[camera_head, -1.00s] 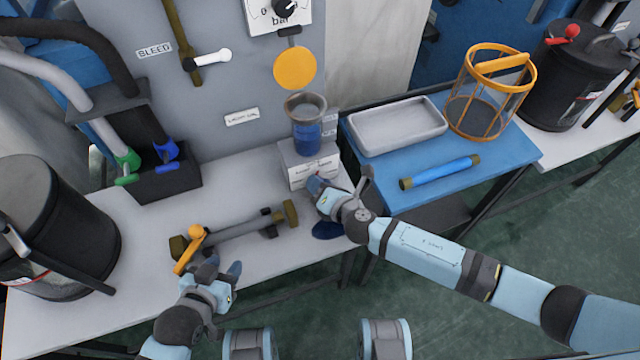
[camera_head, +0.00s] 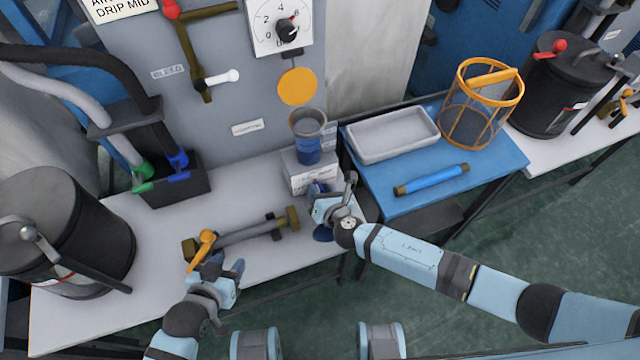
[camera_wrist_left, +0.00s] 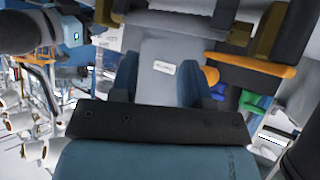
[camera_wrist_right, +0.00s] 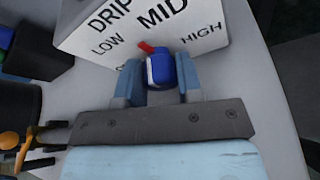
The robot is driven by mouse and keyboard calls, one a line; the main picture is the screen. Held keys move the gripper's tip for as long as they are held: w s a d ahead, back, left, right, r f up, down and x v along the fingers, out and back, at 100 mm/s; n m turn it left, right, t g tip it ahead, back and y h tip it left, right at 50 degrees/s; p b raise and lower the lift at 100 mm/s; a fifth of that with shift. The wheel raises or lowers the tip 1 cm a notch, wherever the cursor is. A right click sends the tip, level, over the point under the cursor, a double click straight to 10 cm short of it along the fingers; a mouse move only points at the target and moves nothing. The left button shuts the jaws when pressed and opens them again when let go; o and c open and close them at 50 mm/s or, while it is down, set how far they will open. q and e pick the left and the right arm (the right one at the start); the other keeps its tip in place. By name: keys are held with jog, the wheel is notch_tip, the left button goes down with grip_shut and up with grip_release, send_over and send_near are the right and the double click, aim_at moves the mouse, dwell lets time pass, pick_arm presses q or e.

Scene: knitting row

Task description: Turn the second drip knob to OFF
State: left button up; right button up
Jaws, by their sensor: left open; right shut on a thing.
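The blue drip knob (camera_wrist_right: 160,70) with a red pointer is on a white drip box (camera_head: 300,180), which also shows in the right wrist view (camera_wrist_right: 125,25). The box is lettered DRIP, LOW, MID and HIGH; a label near the left finger is partly hidden. The red pointer leans up-left, between LOW and MID. My right gripper (camera_wrist_right: 160,88) is shut on the knob, one finger on each side. In the head view it (camera_head: 322,193) hides the knob. My left gripper (camera_head: 226,268) is open and empty near the front table edge, beside an orange-handled pipe valve (camera_head: 240,237).
A cup with blue liquid (camera_head: 308,140) stands on the drip box. A dark lidded pot (camera_head: 60,225) is at left, a hose holder (camera_head: 180,185) behind. A tray (camera_head: 392,135), blue tube (camera_head: 430,180) and orange basket (camera_head: 480,100) occupy the blue table at right.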

jog(key=shift+r+p, duration=0.2)
jog(key=shift+p, duration=0.1)
jog(key=shift+f+n+h+p, duration=0.1)
jog(key=shift+n+h+p, duration=0.2)
jog(key=shift+n+p, duration=0.25)
jog(key=shift+f+n, duration=0.1)
jog(key=shift+n, duration=0.15)
jog(key=o, duration=0.6)
jog(key=shift+o, duration=0.2)
